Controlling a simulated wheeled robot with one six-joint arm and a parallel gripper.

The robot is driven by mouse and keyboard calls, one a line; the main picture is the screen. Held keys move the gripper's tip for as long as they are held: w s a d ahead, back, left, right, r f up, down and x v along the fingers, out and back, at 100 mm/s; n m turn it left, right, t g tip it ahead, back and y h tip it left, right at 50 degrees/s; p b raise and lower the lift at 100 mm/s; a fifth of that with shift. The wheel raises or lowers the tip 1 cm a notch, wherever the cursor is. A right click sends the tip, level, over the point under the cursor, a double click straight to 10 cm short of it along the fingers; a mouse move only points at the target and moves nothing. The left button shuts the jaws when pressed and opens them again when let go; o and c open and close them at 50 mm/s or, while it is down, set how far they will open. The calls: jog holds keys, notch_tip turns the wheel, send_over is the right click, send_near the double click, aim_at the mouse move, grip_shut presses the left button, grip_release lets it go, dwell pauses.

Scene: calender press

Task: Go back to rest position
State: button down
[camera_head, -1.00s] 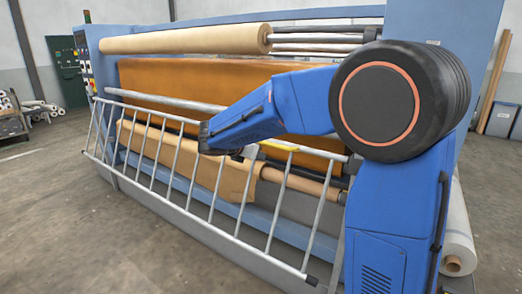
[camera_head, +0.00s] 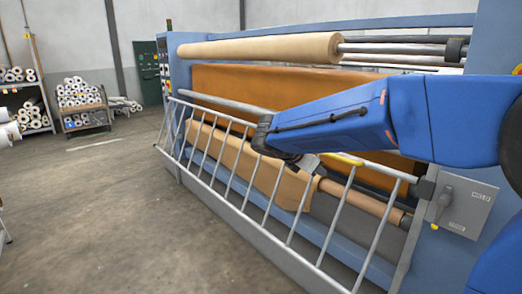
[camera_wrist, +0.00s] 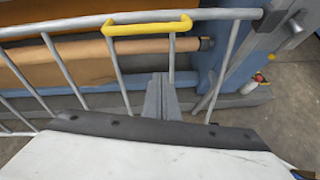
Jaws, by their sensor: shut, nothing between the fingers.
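My gripper (camera_wrist: 161,82) shows in the wrist view as two grey fingers pressed together with nothing between them. In the head view my gripper (camera_head: 310,163) is small and partly hidden behind my blue arm, in front of the barred guard. The guard (camera_head: 228,160) is a grey metal railing across the front of the calender press (camera_head: 490,130). Its yellow handle (camera_head: 343,158) is just right of my gripper, and the handle (camera_wrist: 148,27) lies beyond the fingertips in the wrist view. I see no contact between fingers and handle.
A beige roll (camera_head: 260,48) lies along the press top, with orange material (camera_head: 245,90) below. A grey switch box (camera_head: 465,207) is at the right. Racks of rolls (camera_head: 85,95) stand at the back left. The floor (camera_head: 110,215) at the left is clear.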

jog(key=s+d+f+m+g+y, duration=0.1)
jog(key=s+d+f+m+y, duration=0.15)
jog(key=s+m, duration=0.4)
jog(key=s+d+f+m+g+y, duration=0.1)
jog(key=s+d+f+m+y, duration=0.2)
jog(key=s, duration=0.7)
jog(key=s+d+f+m+y, duration=0.1)
jog(key=s+f+m, duration=0.1)
jog(key=s+m, duration=0.55)
jog(key=s+a+f+m+y, duration=0.2)
jog(key=s+f+m, duration=0.2)
jog(key=s, duration=0.5)
jog(key=shift+s+a+f+m+t, duration=0.15)
jog(key=shift+a+f+m+t, duration=0.2)
jog(key=shift+m, duration=0.55)
jog(key=shift+r, duration=0.15)
